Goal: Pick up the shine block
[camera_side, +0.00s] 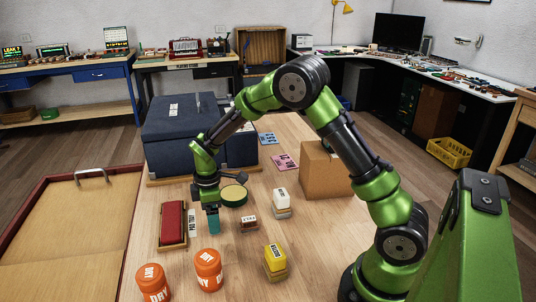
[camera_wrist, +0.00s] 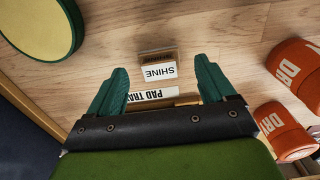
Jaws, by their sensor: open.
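The shine block (camera_wrist: 158,70) is a small brown block with a white label reading SHINE. In the wrist view it shows between my fingertips, free of both. In the side view a small brown block with a white label (camera_side: 249,223), too small to read, matches its place, on the wooden bench top right of my gripper. My gripper (camera_side: 213,219) has teal fingers pointing down, between the pad tray and that block. In the wrist view my gripper (camera_wrist: 161,66) is open and empty.
The red-topped pad tray (camera_side: 172,223) lies left of my gripper, the round green tin (camera_side: 233,195) behind it. Orange jars (camera_side: 208,270) stand in front. A white block (camera_side: 282,199) and a yellow block (camera_side: 275,257) stand to the right, with a cardboard box (camera_side: 325,172) beyond.

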